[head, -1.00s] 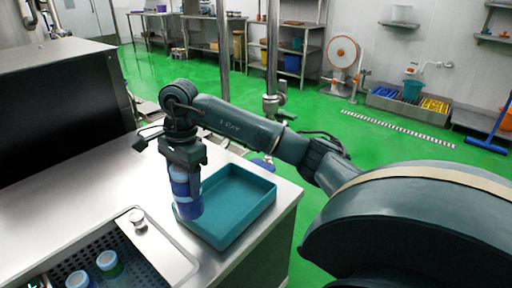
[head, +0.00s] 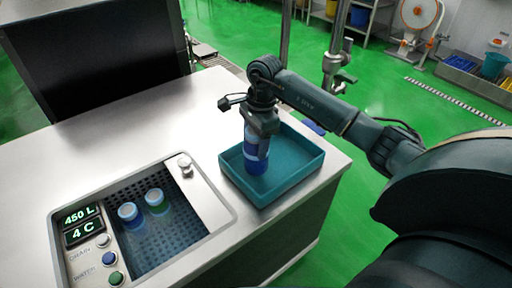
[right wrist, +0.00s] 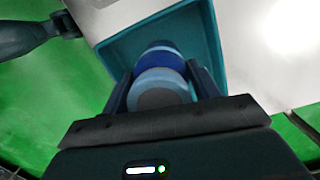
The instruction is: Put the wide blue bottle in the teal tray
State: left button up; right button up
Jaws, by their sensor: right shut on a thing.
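The wide blue bottle (head: 256,153) is upright in my right gripper (head: 262,128). The gripper is shut on its upper part from above. The bottle is over or inside the left part of the teal tray (head: 300,180); I cannot tell if its base touches the tray floor. In the right wrist view the bottle (right wrist: 160,68) sits between the two fingers (right wrist: 162,90), with the teal tray (right wrist: 208,38) around and behind it. My left gripper is not in view.
The steel counter (head: 130,125) is clear behind. A dark box (head: 95,50) stands at the back left.

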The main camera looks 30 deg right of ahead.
jog(key=shift+f, duration=1.25)
jog(key=shift+f, duration=0.15)
jog(key=o, duration=1.2)
jog(key=shift+o, duration=0.2)
